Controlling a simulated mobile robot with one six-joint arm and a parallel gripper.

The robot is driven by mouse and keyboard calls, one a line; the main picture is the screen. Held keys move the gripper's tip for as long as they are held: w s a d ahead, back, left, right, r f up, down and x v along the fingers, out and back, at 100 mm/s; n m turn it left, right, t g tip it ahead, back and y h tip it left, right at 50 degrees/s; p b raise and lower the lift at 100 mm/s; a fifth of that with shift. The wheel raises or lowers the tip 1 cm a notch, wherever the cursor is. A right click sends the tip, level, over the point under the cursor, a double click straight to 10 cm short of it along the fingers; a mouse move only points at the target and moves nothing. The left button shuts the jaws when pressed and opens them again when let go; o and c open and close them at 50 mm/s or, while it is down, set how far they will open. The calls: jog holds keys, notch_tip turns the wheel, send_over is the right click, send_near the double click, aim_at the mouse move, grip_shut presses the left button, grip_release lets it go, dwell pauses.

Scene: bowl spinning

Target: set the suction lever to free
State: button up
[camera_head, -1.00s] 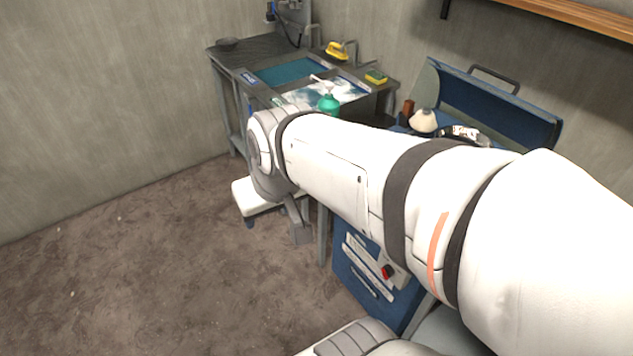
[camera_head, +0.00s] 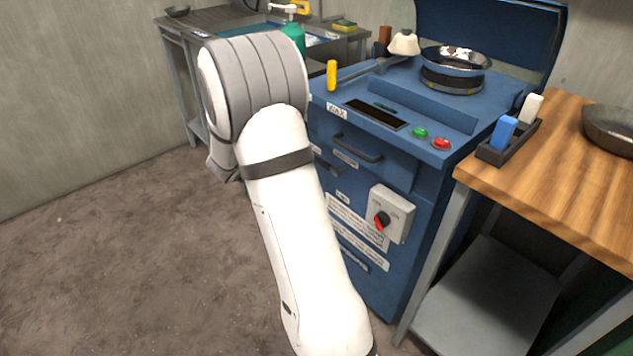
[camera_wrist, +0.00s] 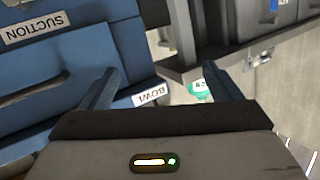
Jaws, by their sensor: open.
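My gripper (camera_wrist: 161,72) is open, and nothing shows between its two fingers in the wrist view. It is hidden behind my own arm in the head view. In the wrist view a SUCTION label (camera_wrist: 36,27) is on the blue cabinet at the upper left. A BOWL label (camera_wrist: 152,95) lies between the fingers in the picture. In the head view a yellow-handled lever (camera_head: 331,75) stands upright at the top left edge of the blue cabinet (camera_head: 410,165). I cannot tell whether this is the suction lever, and its setting is not readable.
A red knob on a grey box (camera_head: 380,220) is on the cabinet front. Green (camera_head: 420,132) and red (camera_head: 442,143) buttons are on top. A wooden table (camera_head: 540,185) stands at the right. A green bottle (camera_head: 293,38) is by the sink behind. The floor at left is clear.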

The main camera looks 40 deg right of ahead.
jog(key=s+d+f+m+g+h+b, duration=0.2)
jog(key=s+d+f+g+b, duration=0.1)
jog(key=f, duration=0.3)
jog(key=s+d+f+m+g+h+b, duration=0.1)
jog(key=s+d+f+g+h+b, duration=0.2)
jog(key=f, duration=0.4)
jog(key=shift+g, duration=0.4)
jog(key=d, duration=0.2)
jog(key=d+b, duration=0.1)
jog(key=d, duration=0.1)
jog(key=w+d, duration=0.1)
jog(key=d, duration=0.2)
jog(key=shift+w+r+b, duration=0.1)
jog(key=shift+r+b, duration=0.15)
jog(key=shift+b, duration=0.15)
jog(key=shift+c, duration=0.3)
jog(key=c, duration=1.3)
